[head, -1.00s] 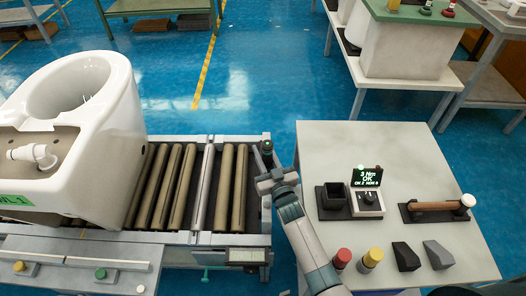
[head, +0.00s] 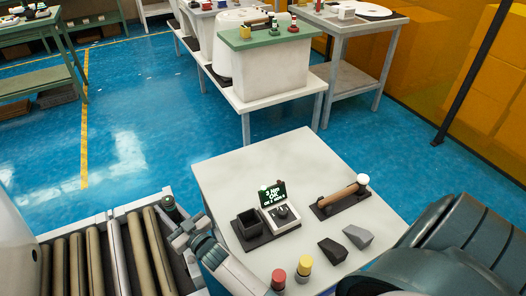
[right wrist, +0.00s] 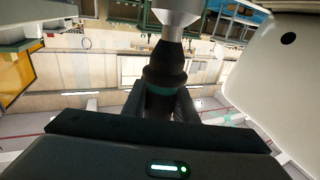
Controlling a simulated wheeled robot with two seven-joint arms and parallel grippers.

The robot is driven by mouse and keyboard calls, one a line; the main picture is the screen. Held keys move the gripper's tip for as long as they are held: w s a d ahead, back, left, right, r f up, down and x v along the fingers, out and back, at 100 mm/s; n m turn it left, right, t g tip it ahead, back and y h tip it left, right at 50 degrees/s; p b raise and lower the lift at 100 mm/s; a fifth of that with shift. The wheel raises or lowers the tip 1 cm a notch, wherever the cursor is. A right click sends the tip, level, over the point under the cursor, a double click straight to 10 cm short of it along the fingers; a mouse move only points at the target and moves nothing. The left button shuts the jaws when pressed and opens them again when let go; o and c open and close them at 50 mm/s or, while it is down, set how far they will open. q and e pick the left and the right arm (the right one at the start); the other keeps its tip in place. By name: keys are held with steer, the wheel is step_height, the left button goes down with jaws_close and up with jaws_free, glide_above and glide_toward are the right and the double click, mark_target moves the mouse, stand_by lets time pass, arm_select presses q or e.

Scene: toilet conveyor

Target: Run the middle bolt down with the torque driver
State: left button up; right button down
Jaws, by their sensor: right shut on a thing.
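My right gripper (head: 181,237) is by the near right end of the conveyor in the head view. In the right wrist view it is shut on the torque driver (right wrist: 165,75), a dark tool with a green band and a silvery end. A dark cylinder with a green top (head: 171,209) shows beside the gripper; I cannot tell whether it is part of the driver. The white toilet (head: 15,245) is cut off at the left edge and shows close beside the driver in the right wrist view (right wrist: 285,85). No bolt shows. My left gripper is out of view.
The grey table (head: 228,178) carries an empty black holder (head: 248,225), a display (head: 272,194) reading 3 Nm OK, a wooden-handled tool (head: 338,199), red and yellow knobs and dark wedges. Conveyor rollers (head: 92,262) lie left. Blue floor is open behind.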

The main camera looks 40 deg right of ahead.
mark_target(163, 198)
steer(key=shift+r+p, duration=2.3)
steer(key=shift+r, duration=0.25)
steer(key=shift+s+r, duration=0.1)
